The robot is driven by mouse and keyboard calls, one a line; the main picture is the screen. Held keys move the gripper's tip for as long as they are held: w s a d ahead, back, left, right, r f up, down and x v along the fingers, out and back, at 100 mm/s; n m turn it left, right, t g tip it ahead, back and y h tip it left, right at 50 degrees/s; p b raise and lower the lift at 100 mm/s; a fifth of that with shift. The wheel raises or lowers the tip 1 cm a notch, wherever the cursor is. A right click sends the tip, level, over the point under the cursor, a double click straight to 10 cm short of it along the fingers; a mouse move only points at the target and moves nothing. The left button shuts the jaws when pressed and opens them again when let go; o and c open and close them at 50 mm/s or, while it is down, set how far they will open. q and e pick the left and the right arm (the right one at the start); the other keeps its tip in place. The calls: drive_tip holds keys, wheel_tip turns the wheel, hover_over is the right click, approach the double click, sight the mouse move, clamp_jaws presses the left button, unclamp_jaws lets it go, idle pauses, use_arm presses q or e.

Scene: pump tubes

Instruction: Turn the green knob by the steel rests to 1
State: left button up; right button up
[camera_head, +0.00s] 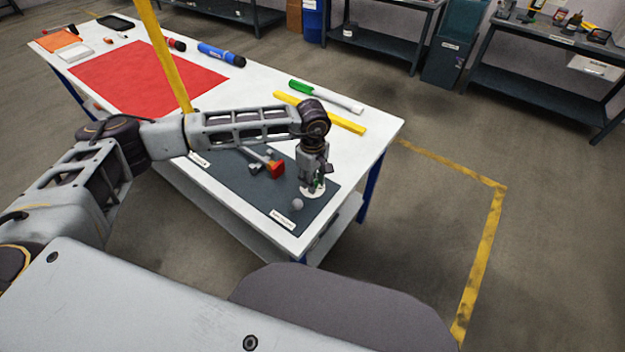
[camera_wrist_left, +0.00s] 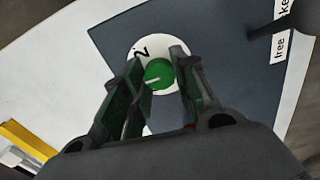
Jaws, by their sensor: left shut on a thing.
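The green knob (camera_wrist_left: 158,74) sits on a round white dial (camera_wrist_left: 147,50) with a "2" on it, in the left wrist view. A pale pointer line shows on the knob's top; the rest of the dial's marks are hidden by the fingers. My left gripper (camera_wrist_left: 160,88) has its two fingers on either side of the knob, shut on it. In the head view, my left gripper (camera_head: 314,186) points down onto the white dial (camera_head: 313,192) near the dark mat's right end. Grey metal pieces, possibly the steel rests, (camera_head: 256,168) lie left of it. My right gripper is not in view.
A red-ended piece (camera_head: 277,169) and a grey ball (camera_head: 297,204) are on the dark mat (camera_head: 262,196) near the gripper. A yellow post (camera_head: 166,55) rises at the left.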

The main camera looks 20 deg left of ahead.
use_arm(q)
drive_tip(key=o, duration=1)
drive_tip(key=shift+r, duration=6)
